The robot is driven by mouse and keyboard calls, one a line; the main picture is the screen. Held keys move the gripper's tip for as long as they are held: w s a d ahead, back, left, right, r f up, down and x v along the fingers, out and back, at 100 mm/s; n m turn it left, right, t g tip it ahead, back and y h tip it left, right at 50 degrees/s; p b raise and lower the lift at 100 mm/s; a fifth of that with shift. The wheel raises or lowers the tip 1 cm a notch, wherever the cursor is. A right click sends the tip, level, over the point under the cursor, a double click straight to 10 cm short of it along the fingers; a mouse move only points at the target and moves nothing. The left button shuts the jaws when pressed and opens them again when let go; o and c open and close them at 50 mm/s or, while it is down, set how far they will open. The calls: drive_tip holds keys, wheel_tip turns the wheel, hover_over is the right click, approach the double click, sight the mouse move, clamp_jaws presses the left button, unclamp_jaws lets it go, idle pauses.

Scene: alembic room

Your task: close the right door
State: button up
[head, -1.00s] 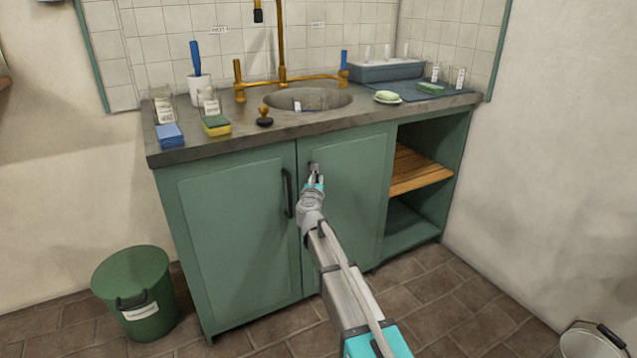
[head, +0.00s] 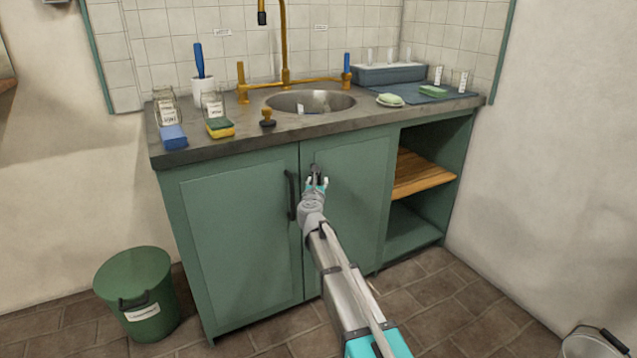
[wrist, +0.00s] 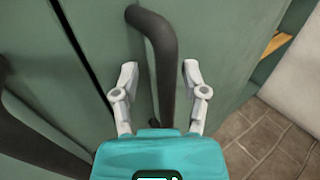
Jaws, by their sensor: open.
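The right door (head: 352,200) is a green cabinet panel under the sink. In the head view it looks flush with the left door (head: 235,235), with a thin dark seam between them. My gripper (head: 317,182) is at the upper left of the right door and hides part of its handle. In the wrist view my open gripper (wrist: 160,85) has one finger on each side of the dark right door handle (wrist: 155,40). Whether either finger touches it cannot be told. The left door's handle (wrist: 30,140) shows at the lower left.
A stone counter (head: 350,120) with a sink (head: 310,102) runs above the doors. An open shelf compartment (head: 425,175) is right of the right door. A green bucket (head: 138,295) stands on the floor at left. A metal bucket (head: 595,342) is at the lower right.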

drive_tip(key=s, duration=1.1)
drive_tip(key=shift+s+a, duration=0.3)
drive_tip(key=shift+s, duration=0.1)
drive_tip(key=s+d+f+n+g+y+p, duration=0.25)
drive_tip(key=s+d+f+n+g, duration=0.3)
drive_tip(key=n, duration=0.95)
drive_tip(key=s+d+f+n+g+y+p, duration=0.1)
drive_tip(key=s+d+f+n+g+y, duration=0.45)
drive_tip(key=n, duration=0.95)
drive_tip(key=s+d+f+n+g+h+p, duration=0.25)
drive_tip(key=s+d+n+g+h, duration=0.4)
drive_tip(key=s+d, duration=0.8)
wheel_tip(320, 180, up, 37)
drive_tip(key=s+a+p, duration=0.1)
drive_tip(key=p, duration=3.5)
drive_tip(key=shift+s+a+h, duration=0.15)
drive_tip(key=shift+s+h, duration=0.1)
drive_tip(key=shift+h, duration=0.2)
